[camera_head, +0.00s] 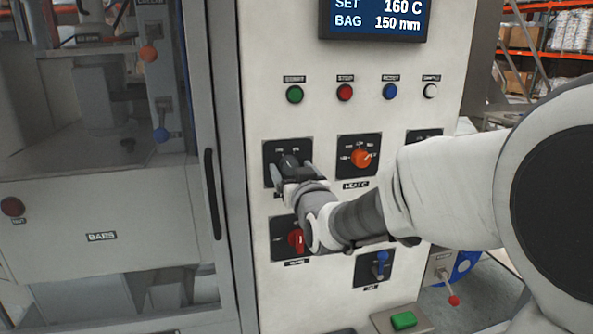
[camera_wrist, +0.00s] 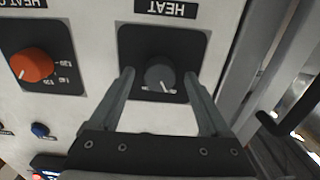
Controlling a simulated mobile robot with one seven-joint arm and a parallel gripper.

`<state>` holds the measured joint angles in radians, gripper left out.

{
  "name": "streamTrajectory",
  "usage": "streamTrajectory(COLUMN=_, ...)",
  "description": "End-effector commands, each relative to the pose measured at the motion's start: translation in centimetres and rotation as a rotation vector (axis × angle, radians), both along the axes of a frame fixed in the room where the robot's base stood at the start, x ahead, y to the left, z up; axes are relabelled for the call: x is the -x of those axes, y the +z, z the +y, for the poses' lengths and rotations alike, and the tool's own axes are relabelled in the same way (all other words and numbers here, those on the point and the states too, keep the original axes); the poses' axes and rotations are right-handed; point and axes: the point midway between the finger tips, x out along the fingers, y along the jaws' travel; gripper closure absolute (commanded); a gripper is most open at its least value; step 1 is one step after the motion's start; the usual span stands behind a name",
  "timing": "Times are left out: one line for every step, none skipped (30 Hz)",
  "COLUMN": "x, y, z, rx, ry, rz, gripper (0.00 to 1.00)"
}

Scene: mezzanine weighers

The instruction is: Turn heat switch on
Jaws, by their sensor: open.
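The heat switch is a dark grey rotary knob (camera_head: 289,161) on a black square plate at the left of the control panel. In the wrist view the knob (camera_wrist: 159,77) sits mid-picture beneath the HEAT label (camera_wrist: 167,9), its white pointer line toward the bottom of the picture, slightly right. My gripper (camera_head: 290,172) is at this plate; in the wrist view (camera_wrist: 159,75) its two fingers stand open, one on each side of the knob, with gaps showing between fingers and knob. The gripper covers part of the label below the plate in the head view.
An orange temperature dial (camera_head: 362,158) is just right of the heat switch. A red rotary switch (camera_head: 296,240) is below, partly behind my gripper. Push buttons, including a green one (camera_head: 294,94), line the panel above. A dark door handle (camera_head: 212,193) stands close at left.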

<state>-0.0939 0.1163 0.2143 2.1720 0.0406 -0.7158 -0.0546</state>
Motion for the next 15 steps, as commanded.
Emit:
streamTrajectory(x=0.01, y=0.0, z=0.0, rx=0.0, ry=0.0, rz=0.0, gripper=0.23)
streamTrajectory(x=0.02, y=0.0, z=-0.01, rx=0.0, ry=0.0, rz=0.0, gripper=0.29)
streamTrajectory(x=0.02, y=0.01, z=-0.01, rx=0.0, ry=0.0, rz=0.0, gripper=0.36)
streamTrajectory(x=0.02, y=0.0, z=-0.02, rx=0.0, ry=0.0, rz=0.0, gripper=0.41)
streamTrajectory(x=0.03, y=0.01, z=-0.02, rx=0.0, ry=0.0, rz=0.0, gripper=0.47)
streamTrajectory(x=0.03, y=0.01, z=-0.02, rx=0.0, ry=0.0, rz=0.0, gripper=0.54)
streamTrajectory(x=0.03, y=0.01, z=-0.02, rx=0.0, ry=0.0, rz=0.0, gripper=0.59)
streamTrajectory(x=0.03, y=0.01, z=-0.02, rx=0.0, ry=0.0, rz=0.0, gripper=0.65)
streamTrajectory(x=0.03, y=0.01, z=-0.02, rx=0.0, ry=0.0, rz=0.0, gripper=0.72)
streamTrajectory(x=0.03, y=0.01, z=-0.02, rx=0.0, ry=0.0, rz=0.0, gripper=0.77)
streamTrajectory(x=0.04, y=0.01, z=-0.02, rx=0.0, ry=0.0, rz=0.0, gripper=0.83)
streamTrajectory(x=0.04, y=0.01, z=-0.02, rx=0.0, ry=0.0, rz=0.0, gripper=0.9)
streamTrajectory(x=0.04, y=0.01, z=-0.02, rx=0.0, ry=0.0, rz=0.0, gripper=0.95)
streamTrajectory(x=0.04, y=0.01, z=-0.02, rx=0.0, ry=0.0, rz=0.0, gripper=1.0)
streamTrajectory(x=0.04, y=0.0, z=-0.02, rx=0.0, ry=0.0, rz=0.0, gripper=1.0)
